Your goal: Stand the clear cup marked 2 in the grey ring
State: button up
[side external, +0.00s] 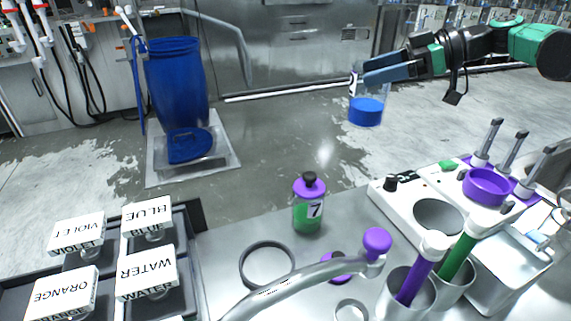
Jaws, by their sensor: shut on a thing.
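The clear cup (367,108) holds blue liquid and hangs upright in the air at the upper right. A black mark on its left side is partly covered by my gripper, so I cannot read it fully. My gripper (375,73) is shut on the cup's upper part, with blue-grey fingers reaching in from the right. The grey ring (243,272) lies flat and empty on the grey bench at the lower middle. The cup is well above and to the right of it, touching nothing else.
A curved grey tap (300,284) crosses near the ring's front. A white device (400,207) and a purple bowl (487,187) are right. Labelled blocks (147,213) stand left.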

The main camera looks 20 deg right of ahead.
jog(key=s+a+n+g+y, duration=0.1)
jog(key=s+a+n+g, duration=0.25)
jog(key=a, duration=0.65)
jog(key=s+a+n+g+y, duration=0.25)
jog(key=a+n+g, duration=0.2)
jog(key=a, duration=0.45)
jog(key=shift+g+h, duration=0.3)
jog(key=shift+h, duration=0.15)
jog(key=shift+a+f, duration=0.15)
jog(key=shift+f, duration=4.7)
jog(key=shift+a+f, duration=0.1)
jog(key=shift+f, duration=4.7)
jog(key=shift+f, duration=0.1)
jog(key=o, duration=1.4)
